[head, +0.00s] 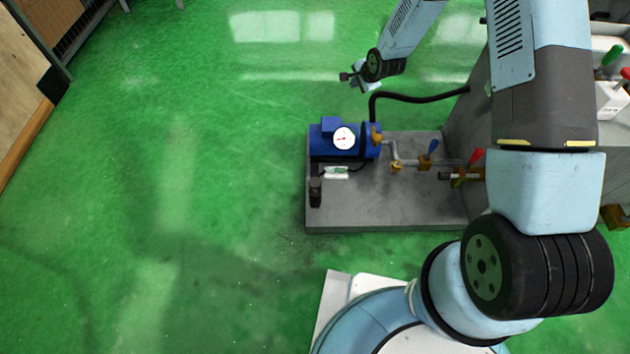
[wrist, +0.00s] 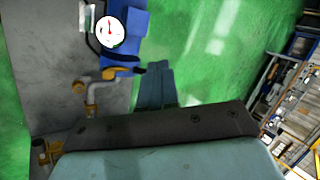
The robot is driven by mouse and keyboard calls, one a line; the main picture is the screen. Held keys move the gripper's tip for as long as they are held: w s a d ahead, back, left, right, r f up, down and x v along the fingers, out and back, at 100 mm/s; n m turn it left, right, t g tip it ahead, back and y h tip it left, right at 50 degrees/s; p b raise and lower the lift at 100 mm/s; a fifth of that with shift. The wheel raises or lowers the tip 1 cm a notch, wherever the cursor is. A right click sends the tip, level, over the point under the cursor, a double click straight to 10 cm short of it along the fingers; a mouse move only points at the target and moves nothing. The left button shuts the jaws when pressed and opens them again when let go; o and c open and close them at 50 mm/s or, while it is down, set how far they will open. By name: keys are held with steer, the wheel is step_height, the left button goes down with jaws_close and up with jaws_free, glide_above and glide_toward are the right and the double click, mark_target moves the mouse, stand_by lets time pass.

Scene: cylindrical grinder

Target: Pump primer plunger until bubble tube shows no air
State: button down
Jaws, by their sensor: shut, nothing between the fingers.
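The blue pump (head: 322,146) stands on a grey base, with a round white gauge (head: 344,138) on its side. A small black upright post (head: 315,192), possibly the primer plunger, stands near the base's left front corner. A small white piece with green in it (head: 336,172), possibly the bubble tube, lies below the pump; I cannot tell whether it holds air. My gripper (head: 348,76) is in the air beyond the pump, apart from the post. In the wrist view its fingers (wrist: 155,80) are together and empty, near the blue pump (wrist: 137,22).
A black hose (head: 420,98) curves from the pump to the grey machine at right. Brass valves with a blue handle (head: 433,146) and a red handle (head: 475,158) sit on the pipe. The grey base (head: 380,212) and green floor (head: 200,200) have free room.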

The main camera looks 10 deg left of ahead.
steer(key=s+a+f+m+y, duration=0.1)
steer(key=s+a+f, duration=0.2)
steer(key=f, duration=0.5)
steer(key=s+a+f+m+y, duration=0.1)
steer(key=s+a+f+m, duration=0.15)
steer(key=f, duration=0.65)
steer(key=m+y, duration=0.1)
steer(key=m, duration=0.2)
glide_above(316, 184)
step_height(316, 184, down, 15)
steer(key=shift+r+g, duration=0.1)
steer(key=shift+g, duration=0.3)
steer(key=shift+f, duration=4.4)
